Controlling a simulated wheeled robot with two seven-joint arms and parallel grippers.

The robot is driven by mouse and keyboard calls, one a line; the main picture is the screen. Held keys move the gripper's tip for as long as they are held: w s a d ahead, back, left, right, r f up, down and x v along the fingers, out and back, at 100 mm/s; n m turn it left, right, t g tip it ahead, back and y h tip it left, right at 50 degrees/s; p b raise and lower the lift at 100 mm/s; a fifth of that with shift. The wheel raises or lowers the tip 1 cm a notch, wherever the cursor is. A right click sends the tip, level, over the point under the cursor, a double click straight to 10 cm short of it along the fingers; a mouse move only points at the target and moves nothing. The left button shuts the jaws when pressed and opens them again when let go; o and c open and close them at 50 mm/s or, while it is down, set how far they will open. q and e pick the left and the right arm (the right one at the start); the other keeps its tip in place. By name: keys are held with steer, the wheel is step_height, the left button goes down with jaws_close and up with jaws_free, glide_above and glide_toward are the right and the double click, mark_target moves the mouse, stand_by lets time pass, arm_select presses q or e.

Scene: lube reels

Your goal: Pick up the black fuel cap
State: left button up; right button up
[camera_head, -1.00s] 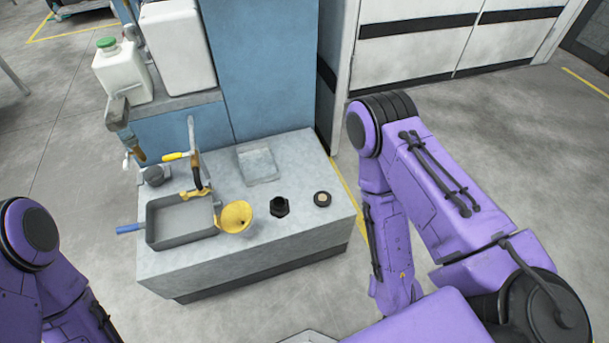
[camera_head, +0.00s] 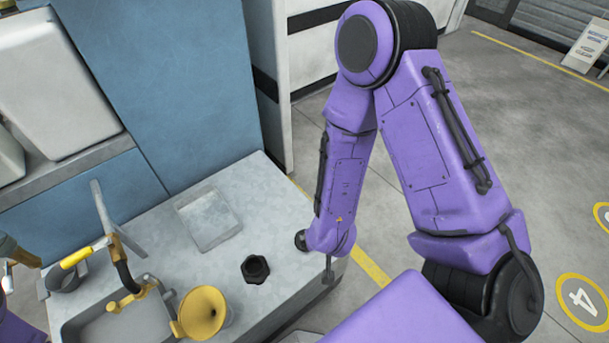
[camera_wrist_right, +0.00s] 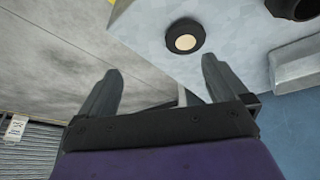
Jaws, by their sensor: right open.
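The black fuel cap (camera_wrist_right: 184,36) is a round black disc with a pale tan centre. It lies on the grey worktop near its edge, in the upper middle of the right wrist view. In the head view the cap (camera_head: 300,240) is mostly hidden behind my right forearm. My right gripper (camera_wrist_right: 159,68) is open and empty, with its two fingers apart from the cap, which appears beyond the fingertips. In the head view the right gripper is mostly hidden by my arm.
A black hexagonal fitting (camera_head: 255,269) stands on the worktop (camera_head: 262,215) near the cap. A blue panel (camera_head: 165,80) rises behind.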

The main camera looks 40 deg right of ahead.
steer(key=shift+n+y, duration=0.4)
steer(key=shift+y, duration=0.1)
steer(key=w+f+b, duration=0.1)
steer(key=w+a+f+b, duration=0.1)
steer(key=w+f, duration=0.1)
steer(key=w+f+b, duration=0.1)
steer(key=f+b, duration=0.1)
steer(key=shift+w+a, duration=0.3)
steer(key=shift+w, duration=0.05)
steer(key=b+x, duration=0.1)
steer(key=x, duration=0.1)
steer(key=b+x, duration=0.2)
steer(key=x, duration=0.1)
steer(key=shift+s+a+f, duration=0.1)
steer(key=shift+f, duration=0.3)
arm_select(q)
step_height(320, 180, down, 9)
arm_select(e)
steer(key=shift+r, duration=0.15)
steer(key=c, duration=1.1)
